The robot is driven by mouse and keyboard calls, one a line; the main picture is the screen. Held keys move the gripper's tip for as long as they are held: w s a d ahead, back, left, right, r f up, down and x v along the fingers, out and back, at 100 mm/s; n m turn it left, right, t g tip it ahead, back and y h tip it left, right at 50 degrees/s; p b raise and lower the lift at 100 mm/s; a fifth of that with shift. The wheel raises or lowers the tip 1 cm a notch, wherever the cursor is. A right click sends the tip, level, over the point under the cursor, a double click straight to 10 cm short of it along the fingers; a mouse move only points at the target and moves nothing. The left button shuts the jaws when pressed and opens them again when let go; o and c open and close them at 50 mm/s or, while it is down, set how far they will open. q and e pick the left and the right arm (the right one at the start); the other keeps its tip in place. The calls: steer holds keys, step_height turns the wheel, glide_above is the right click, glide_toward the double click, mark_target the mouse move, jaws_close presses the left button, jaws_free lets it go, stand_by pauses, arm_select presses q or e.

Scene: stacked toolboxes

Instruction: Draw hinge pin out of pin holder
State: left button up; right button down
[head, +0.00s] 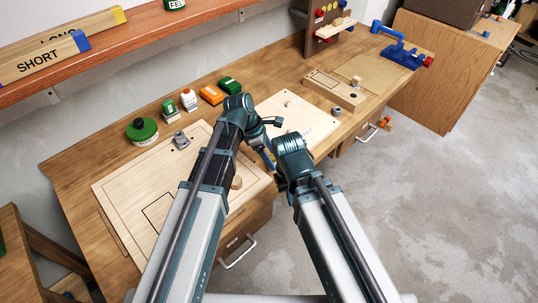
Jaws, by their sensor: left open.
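My left gripper (271,130) is open above the near edge of the pale board in the middle of the bench. Its fingers are small and partly covered by my arms, and I see nothing between them. My right wrist is just right of it, and its gripper is mostly hidden behind my own arm. I cannot pick out the hinge pin for certain.
A pale board (316,118) with small parts lies under my grippers. A large framed panel (135,190) fills the bench's left part. A green tin (142,130) and several small containers stand along the back. A blue vise (402,56) is at the far right end. A shelf (120,50) overhangs the back left.

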arm_select(q)
jaws_close()
stand_by(0.5)
